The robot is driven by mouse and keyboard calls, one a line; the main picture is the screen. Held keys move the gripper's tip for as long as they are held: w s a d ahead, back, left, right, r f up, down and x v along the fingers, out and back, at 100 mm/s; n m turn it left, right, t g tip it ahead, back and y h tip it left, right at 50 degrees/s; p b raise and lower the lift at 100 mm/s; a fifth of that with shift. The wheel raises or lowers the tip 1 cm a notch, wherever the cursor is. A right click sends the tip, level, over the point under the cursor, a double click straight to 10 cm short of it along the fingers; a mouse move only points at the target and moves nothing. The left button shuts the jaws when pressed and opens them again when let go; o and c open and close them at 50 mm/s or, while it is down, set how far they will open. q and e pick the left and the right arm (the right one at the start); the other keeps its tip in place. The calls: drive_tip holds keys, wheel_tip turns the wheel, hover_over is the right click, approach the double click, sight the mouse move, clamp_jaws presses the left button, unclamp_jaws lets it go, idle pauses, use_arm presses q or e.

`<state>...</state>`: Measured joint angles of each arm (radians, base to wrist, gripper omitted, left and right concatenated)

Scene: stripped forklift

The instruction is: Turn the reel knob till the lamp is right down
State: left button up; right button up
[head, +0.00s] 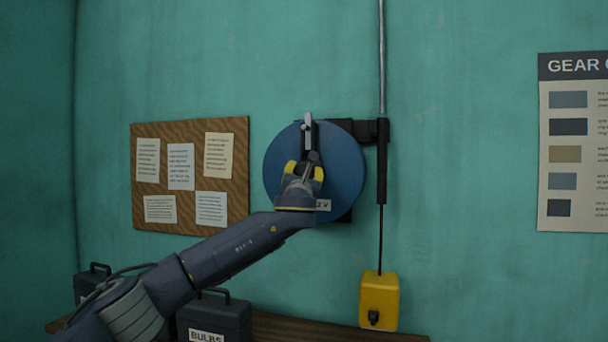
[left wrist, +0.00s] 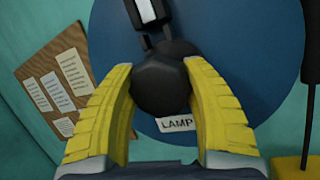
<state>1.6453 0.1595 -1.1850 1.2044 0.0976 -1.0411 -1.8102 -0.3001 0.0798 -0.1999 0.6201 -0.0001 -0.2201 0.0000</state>
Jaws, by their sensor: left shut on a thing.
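The blue round reel (head: 345,165) is mounted on the wall, with a black bracket on its right. Its black knob (left wrist: 160,82) sits between the yellow fingers of my left gripper (left wrist: 162,100), which is shut on it. In the head view my left gripper (head: 304,172) is in front of the reel's middle and hides most of the knob. A grey and black crank piece (head: 308,125) shows above the gripper. A white label reading "LAMP" (left wrist: 175,124) is on the reel. A yellow box-shaped thing (head: 379,298) hangs on a dark cord below the bracket. No lamp marked as such shows.
A cork board (head: 190,218) with several papers is on the wall left of the reel. A gear chart (head: 572,140) is at the right. Dark cases, one marked "BULBS" (head: 213,318), stand on a wooden shelf (head: 290,328) below.

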idle(0.5)
use_arm(q)
drive_tip(key=o, duration=1.3)
drive_tip(key=shift+v, duration=6.05)
